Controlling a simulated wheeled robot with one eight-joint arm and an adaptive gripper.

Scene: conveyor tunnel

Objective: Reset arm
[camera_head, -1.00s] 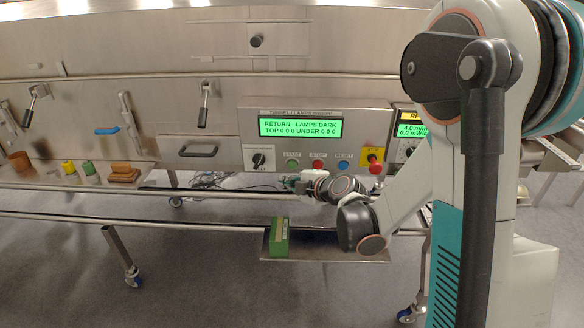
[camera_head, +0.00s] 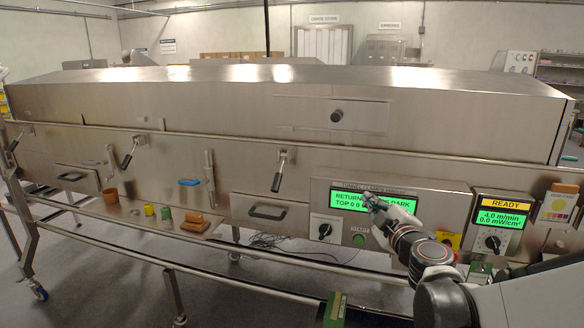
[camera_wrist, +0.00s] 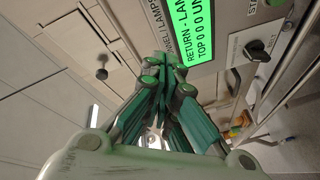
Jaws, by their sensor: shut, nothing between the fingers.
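My gripper (camera_head: 372,202) is in front of the control panel (camera_head: 322,196) and covers part of its green display (camera_head: 345,200). The display reads "RETURN" and "DARK", with "TOP 0 0" below. In the wrist view my gripper (camera_wrist: 162,62) is shut and empty, its green fingers together. The panel's display (camera_wrist: 195,30) also shows there, beside the fingertips. Whether the fingertips touch the panel I cannot tell. My forearm hides the panel's lower right buttons, while the green start button (camera_head: 359,240) stays visible.
A long steel tunnel (camera_head: 200,105) fills the middle. A ledge (camera_head: 150,222) at left holds a brown cup (camera_head: 110,196), small coloured cylinders and brown blocks (camera_head: 197,221). A green box (camera_head: 335,308) is low at front. A second panel reading "READY" (camera_head: 500,215) stands at right.

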